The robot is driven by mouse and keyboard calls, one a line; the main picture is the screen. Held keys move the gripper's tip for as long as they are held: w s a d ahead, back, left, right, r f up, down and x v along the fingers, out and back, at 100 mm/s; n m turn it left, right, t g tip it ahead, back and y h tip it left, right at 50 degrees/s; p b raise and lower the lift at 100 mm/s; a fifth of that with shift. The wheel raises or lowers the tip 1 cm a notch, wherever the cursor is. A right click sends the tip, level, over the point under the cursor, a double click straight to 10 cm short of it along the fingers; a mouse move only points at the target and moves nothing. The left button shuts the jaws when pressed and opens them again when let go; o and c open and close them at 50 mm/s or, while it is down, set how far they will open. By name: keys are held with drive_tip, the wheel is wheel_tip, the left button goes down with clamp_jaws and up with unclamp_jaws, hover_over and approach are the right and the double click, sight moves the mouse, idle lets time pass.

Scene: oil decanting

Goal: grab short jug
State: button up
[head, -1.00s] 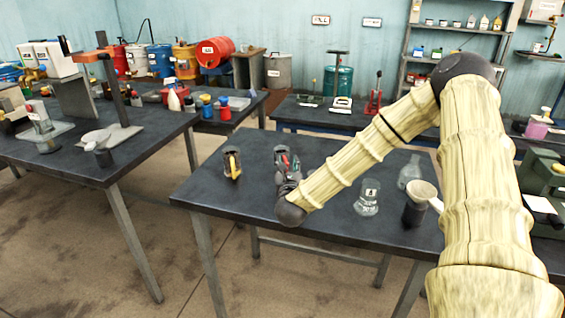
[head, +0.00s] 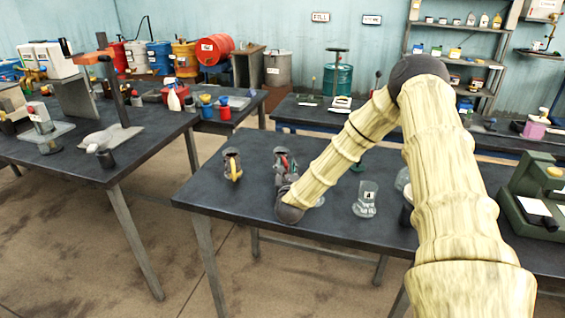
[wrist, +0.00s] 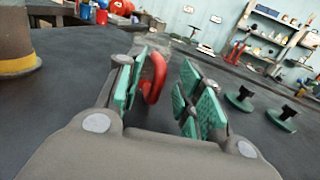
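A small jug with a red handle (wrist: 154,78) stands on the middle table; its grey, see-through body (wrist: 152,42) shows behind the handle in the wrist view. In the head view it is mostly hidden by my gripper (head: 284,172). My gripper in the wrist view (wrist: 174,92) is open, its green-padded fingers on either side of the handle. The handle is nearer the left finger; I cannot tell whether they touch. A jug with a yellow handle (head: 233,164) stands to the left. I cannot tell which jug is the short one.
A clear labelled flask (head: 365,200) stands right of my wrist on the middle table (head: 240,204). Green round-based pieces (wrist: 240,98) stand to the right in the wrist view. The table's front left is clear.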

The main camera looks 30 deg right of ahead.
sight(286, 157)
drive_tip(key=shift+w+d, duration=0.4)
drive_tip(key=shift+w, duration=0.2)
clamp_jaws()
drive_tip(key=shift+r, duration=0.3)
drive_tip(key=shift+r+b, duration=0.65)
drive_tip(key=shift+r, duration=0.75)
drive_tip(key=a+b+v, duration=0.1)
drive_tip(key=b+v, duration=0.1)
drive_tip(key=v, duration=0.5)
drive_tip(key=w+a+r+b+v, duration=0.1)
drive_tip(key=b+v, duration=0.1)
drive_tip(key=v, duration=0.6)
drive_tip(key=shift+a+r, duration=0.25)
drive_tip(key=shift+a, duration=0.2)
drive_tip(key=shift+a, duration=0.1)
